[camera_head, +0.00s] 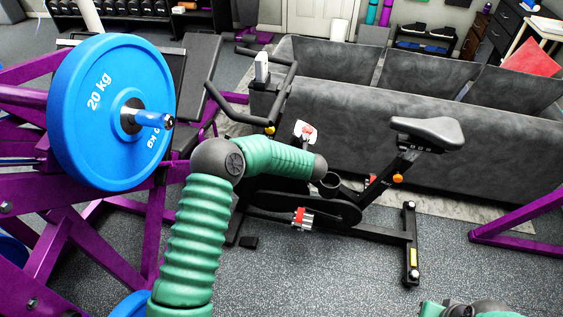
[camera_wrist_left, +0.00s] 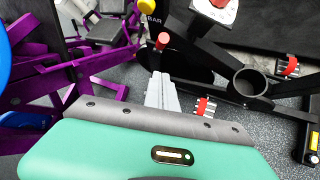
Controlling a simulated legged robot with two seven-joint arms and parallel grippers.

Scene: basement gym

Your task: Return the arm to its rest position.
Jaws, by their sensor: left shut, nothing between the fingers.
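My left arm (camera_head: 200,235), green and ribbed, rises from the bottom of the head view. It bends at a dark grey joint (camera_head: 217,158), and its forearm (camera_head: 275,158) reaches right in front of the exercise bike. In the head view the left gripper cannot be made out beyond the forearm. In the left wrist view the left gripper (camera_wrist_left: 161,76) shows as pale grey fingers, shut and empty, with the bike behind them. Part of my right arm (camera_head: 470,308) shows at the bottom right edge; its gripper is out of view.
The black exercise bike (camera_head: 345,208) stands close beyond the forearm. A purple rack (camera_head: 95,260) with a blue 20 kg plate (camera_head: 85,125) is close on the left. A grey sofa (camera_head: 430,105) lies behind. Speckled floor (camera_head: 350,285) is open in front.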

